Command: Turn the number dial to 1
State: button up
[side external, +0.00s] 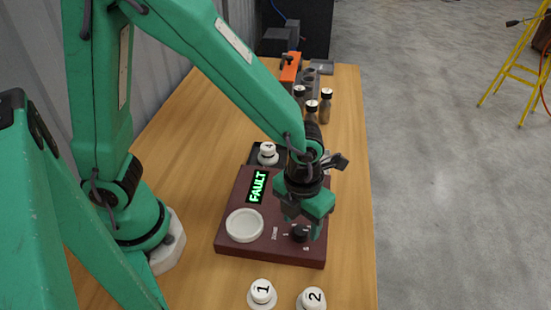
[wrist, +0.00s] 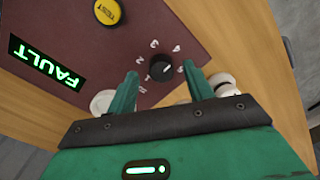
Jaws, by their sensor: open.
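The number dial is a small black knob (wrist: 160,67) on a dark red panel (side external: 230,240), with white figures around it. Its white mark points up and right in the wrist view; I cannot tell which figure it meets. In the side view the dial (side external: 299,233) sits at the panel's right, partly hidden by my gripper. My gripper (wrist: 160,72) is open, its two green fingers either side of the dial in the wrist view. In the side view my gripper (side external: 312,222) hangs over the dial; contact cannot be told.
The panel has a green FAULT display (side external: 257,187), a white round dish (side external: 244,225) and a yellow TEST button (wrist: 107,11). White pieces marked 1 (side external: 262,292) and 2 (side external: 312,299) stand in front. Small bottles (side external: 325,105) stand behind on the wooden table (side external: 190,130).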

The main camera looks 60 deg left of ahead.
jog(key=shift+f, duration=0.9)
jog(key=shift+c, duration=0.2)
jog(key=c, duration=0.9)
jog(key=shift+c, duration=0.2)
